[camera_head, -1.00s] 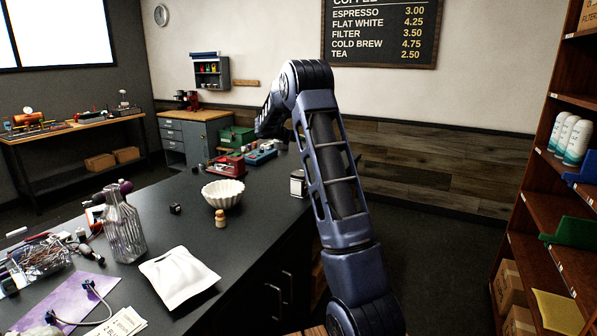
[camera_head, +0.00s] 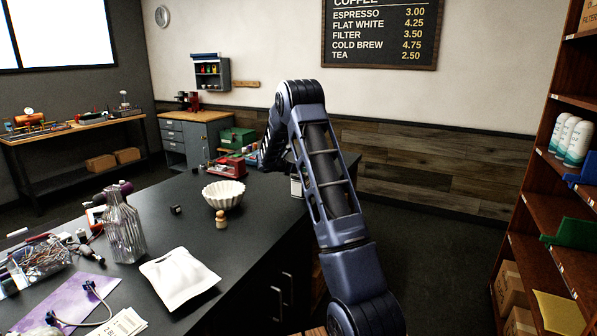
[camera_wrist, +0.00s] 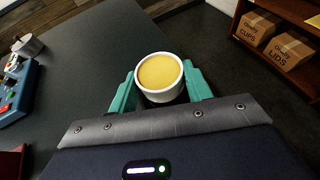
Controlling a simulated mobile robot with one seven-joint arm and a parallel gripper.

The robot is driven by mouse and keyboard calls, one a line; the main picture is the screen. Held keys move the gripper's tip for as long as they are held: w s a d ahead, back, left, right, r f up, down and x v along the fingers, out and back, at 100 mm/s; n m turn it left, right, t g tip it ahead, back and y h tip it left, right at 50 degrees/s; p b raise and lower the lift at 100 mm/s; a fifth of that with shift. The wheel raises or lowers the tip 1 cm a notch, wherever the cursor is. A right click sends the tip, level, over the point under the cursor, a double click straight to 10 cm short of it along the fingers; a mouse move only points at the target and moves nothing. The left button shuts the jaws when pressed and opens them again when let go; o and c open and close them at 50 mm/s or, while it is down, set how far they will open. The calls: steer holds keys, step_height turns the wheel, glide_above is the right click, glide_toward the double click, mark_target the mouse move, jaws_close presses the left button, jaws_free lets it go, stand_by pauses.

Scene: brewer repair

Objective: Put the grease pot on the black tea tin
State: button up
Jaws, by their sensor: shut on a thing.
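In the wrist view, the grease pot (camera_wrist: 159,72), a small white cup filled with yellow grease, sits upright between the teal fingers of my gripper (camera_wrist: 160,90). The gripper is shut on it. I cannot make out the tin in the wrist view.
The dark counter (camera_head: 175,240) holds a white fluted bowl (camera_head: 223,194), a small wooden figure-like piece (camera_head: 221,219), a white pouch (camera_head: 179,278) and a glass bottle (camera_head: 124,232). A red box (camera_head: 228,167) stands farther back. Shelves (camera_head: 545,235) stand at right, across open floor.

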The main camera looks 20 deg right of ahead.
steer(key=shift+f, duration=0.4)
steer(key=shift+f, duration=0.1)
steer(key=o, duration=1.1)
steer(key=shift+c, duration=0.2)
